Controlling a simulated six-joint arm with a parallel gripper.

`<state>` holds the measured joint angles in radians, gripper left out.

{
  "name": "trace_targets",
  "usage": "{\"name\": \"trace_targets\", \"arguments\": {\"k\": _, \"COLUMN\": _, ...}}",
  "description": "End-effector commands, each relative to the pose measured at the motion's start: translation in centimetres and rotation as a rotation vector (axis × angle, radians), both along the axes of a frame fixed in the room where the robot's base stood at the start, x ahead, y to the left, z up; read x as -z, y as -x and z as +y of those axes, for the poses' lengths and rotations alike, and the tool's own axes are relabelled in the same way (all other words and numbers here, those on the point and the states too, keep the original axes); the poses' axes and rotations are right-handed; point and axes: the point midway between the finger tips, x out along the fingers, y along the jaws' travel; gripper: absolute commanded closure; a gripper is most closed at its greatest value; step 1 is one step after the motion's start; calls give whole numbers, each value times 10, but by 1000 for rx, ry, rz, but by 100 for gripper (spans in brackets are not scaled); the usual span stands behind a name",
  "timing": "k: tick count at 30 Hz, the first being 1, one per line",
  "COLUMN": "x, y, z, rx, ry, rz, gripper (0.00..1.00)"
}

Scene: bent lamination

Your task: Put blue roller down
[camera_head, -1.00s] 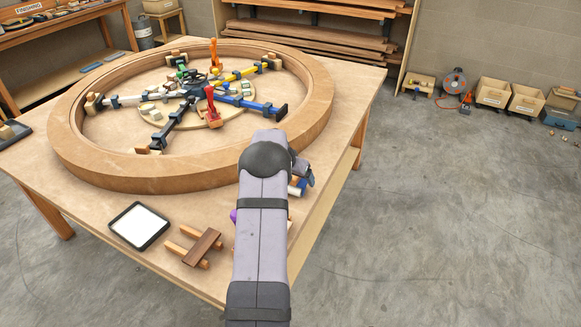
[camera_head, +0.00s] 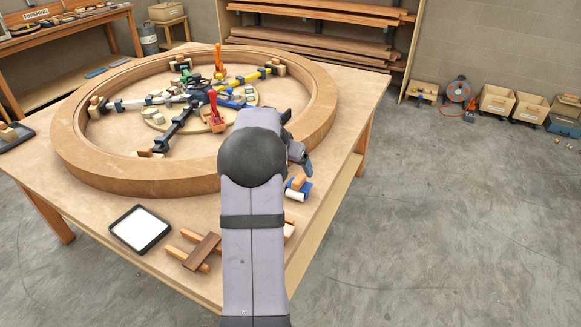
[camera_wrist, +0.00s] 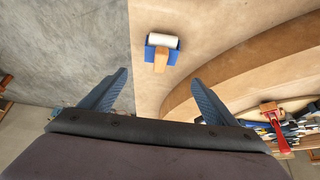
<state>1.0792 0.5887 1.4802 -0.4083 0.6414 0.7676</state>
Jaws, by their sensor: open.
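The blue roller (camera_head: 298,187) rests on the table near its right edge, outside the wooden ring. It has a white roll, a blue body and a wooden handle. In the wrist view the blue roller (camera_wrist: 161,50) lies on the tabletop ahead of my fingers, apart from them, close to the table edge. My gripper (camera_wrist: 160,95) is open, with nothing between its two blue-grey fingers. In the head view my arm hides most of the gripper, and only part of it shows above the roller.
A large wooden ring (camera_head: 115,176) with clamps inside fills most of the table (camera_head: 80,215). A white tray (camera_head: 140,229) and a small wooden rack (camera_head: 200,250) sit at the front. Bare floor (camera_head: 450,220) lies to the right.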

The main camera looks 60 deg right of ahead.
Motion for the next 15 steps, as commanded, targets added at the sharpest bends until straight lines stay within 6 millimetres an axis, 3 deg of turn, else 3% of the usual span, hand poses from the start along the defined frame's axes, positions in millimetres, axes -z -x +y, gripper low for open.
{"name": "trace_targets", "arguments": {"k": 10, "x": -3, "y": -3, "z": 5, "rx": -8, "ry": -3, "rz": 0, "gripper": 18}}
{"name": "trace_targets", "arguments": {"k": 13, "x": -2, "y": -16, "z": 19, "rx": -47, "ry": -15, "rz": 6, "gripper": 18}}
{"name": "trace_targets", "arguments": {"k": 15, "x": -2, "y": -32, "z": 39, "rx": -101, "ry": -32, "rz": 17, "gripper": 18}}
